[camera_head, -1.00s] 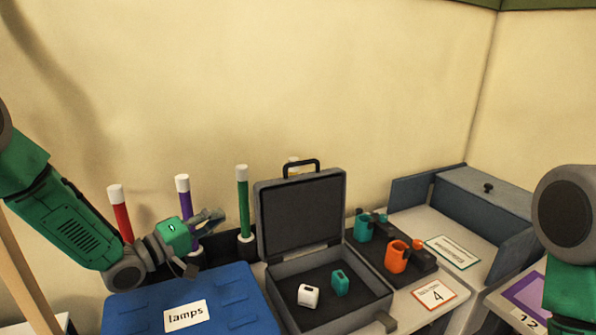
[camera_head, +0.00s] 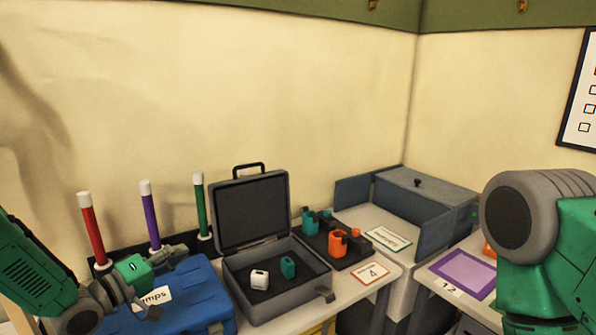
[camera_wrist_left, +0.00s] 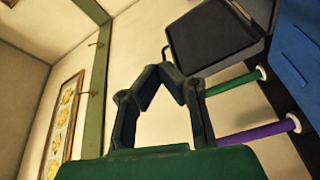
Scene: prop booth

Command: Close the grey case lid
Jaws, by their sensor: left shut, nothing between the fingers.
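The grey case (camera_head: 283,311) stands open on the table, its lid (camera_head: 251,212) raised upright at the back with a black handle on top. A white block (camera_head: 259,279) and a teal block (camera_head: 288,267) sit inside.
The blue "lamps" case (camera_head: 190,297) lies left of the grey case. Red (camera_head: 92,230), purple (camera_head: 150,215) and green (camera_head: 201,206) sticks stand behind. Right are a dark tray with teal and orange holders (camera_head: 338,243), a number 4 card (camera_head: 370,273) and a grey-blue box (camera_head: 425,190).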

